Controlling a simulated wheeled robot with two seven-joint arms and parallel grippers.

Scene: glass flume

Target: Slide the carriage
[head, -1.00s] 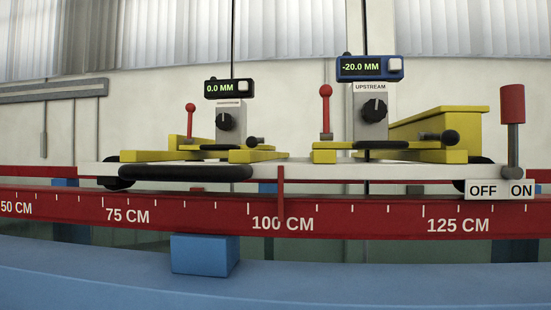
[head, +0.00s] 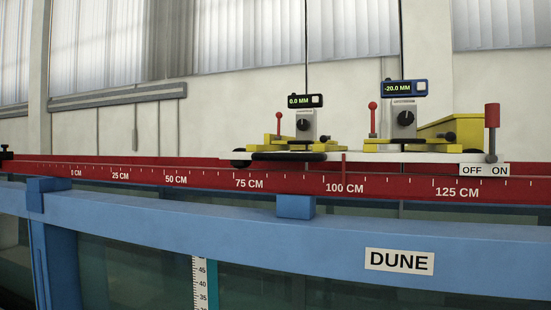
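The carriage (head: 370,157) is a long white plate on wheels, sitting on the red scaled rail (head: 205,181). Its red pointer (head: 344,170) stands at about the 100 CM mark. A long black handle (head: 289,156) runs along the left part of its front edge. Two gauge units with yellow bases ride on it: the left display (head: 305,101) reads 0.0 MM and the right display (head: 404,88) reads -20.0 MM. A red-topped lever (head: 492,130) stands upright at the right end, above the OFF/ON plate (head: 484,170), nearer ON. Neither of my grippers is in view.
The rail's left stretch, from 0 to 75 CM, looks clear. A small black fitting (head: 7,153) sits at its far left end. Below runs the blue flume frame (head: 190,227) with a DUNE label (head: 399,261) and a white vertical scale (head: 199,280). Glass panels lie beneath.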

